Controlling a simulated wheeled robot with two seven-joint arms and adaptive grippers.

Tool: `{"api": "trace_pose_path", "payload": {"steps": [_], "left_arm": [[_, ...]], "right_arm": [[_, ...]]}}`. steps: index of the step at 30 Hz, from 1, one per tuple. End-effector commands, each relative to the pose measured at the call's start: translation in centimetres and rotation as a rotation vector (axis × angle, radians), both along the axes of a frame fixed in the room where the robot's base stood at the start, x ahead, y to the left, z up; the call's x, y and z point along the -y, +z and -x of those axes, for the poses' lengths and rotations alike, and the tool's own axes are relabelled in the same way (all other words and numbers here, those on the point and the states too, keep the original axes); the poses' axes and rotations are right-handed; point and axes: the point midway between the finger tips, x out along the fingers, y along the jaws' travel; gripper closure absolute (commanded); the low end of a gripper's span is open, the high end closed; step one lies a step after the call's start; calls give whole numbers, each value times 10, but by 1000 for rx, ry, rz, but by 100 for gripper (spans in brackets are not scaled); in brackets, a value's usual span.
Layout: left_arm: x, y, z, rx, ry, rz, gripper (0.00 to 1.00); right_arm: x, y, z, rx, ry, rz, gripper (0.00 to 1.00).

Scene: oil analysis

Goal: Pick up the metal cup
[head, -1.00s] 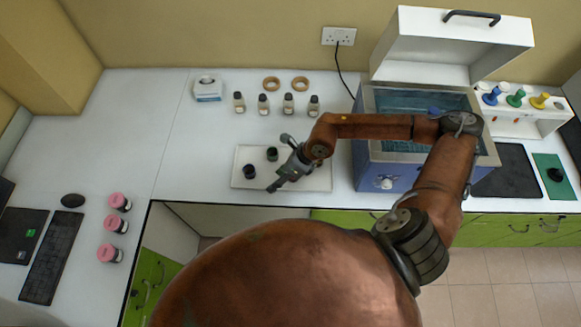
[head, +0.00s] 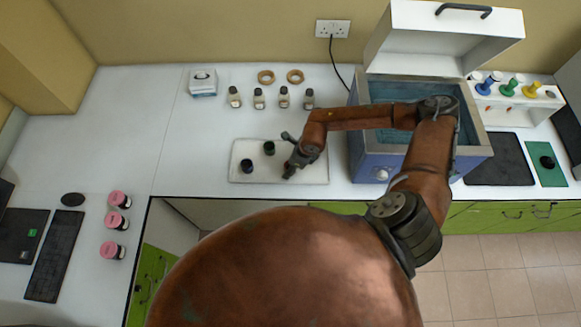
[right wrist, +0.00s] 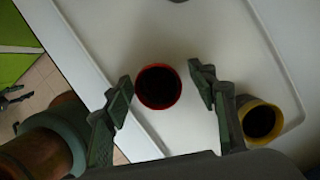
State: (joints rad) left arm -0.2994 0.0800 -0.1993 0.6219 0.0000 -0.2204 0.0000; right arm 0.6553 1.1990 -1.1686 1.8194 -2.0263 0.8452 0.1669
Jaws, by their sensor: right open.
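A small round cup with a dark inside and a red rim (right wrist: 158,86) stands on the white tray in the right wrist view. My right gripper (right wrist: 161,80) is open, with one finger on each side of this cup and visible gaps between. A second dark cup with a yellow rim (right wrist: 260,120) stands beyond the right finger. In the head view, my right gripper (head: 291,170) is over the tray (head: 315,177). Two dark cups (head: 246,165) (head: 269,148) stand left of it. The gripper hides what is beneath it there. My left gripper is not in view.
Several small bottles (head: 284,97) stand behind the tray, with two tan rings (head: 295,76) farther back. A blue bath with a raised lid (head: 380,165) stands right of the tray. Pink-capped jars (head: 113,250) are at left. The counter between is clear.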

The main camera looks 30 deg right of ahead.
Motion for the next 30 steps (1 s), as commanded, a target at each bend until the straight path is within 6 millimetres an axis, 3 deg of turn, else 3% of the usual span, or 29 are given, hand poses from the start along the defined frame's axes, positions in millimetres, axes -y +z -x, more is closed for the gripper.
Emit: {"api": "trace_pose_path", "payload": {"steps": [5, 24, 30], "left_arm": [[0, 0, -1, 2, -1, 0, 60], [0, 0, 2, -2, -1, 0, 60], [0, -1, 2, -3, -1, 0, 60]], "right_arm": [[0, 0, 0, 0, 1, 0, 48], [-1, 0, 0, 0, 2, 0, 92], [-1, 0, 0, 0, 2, 0, 93]]}}
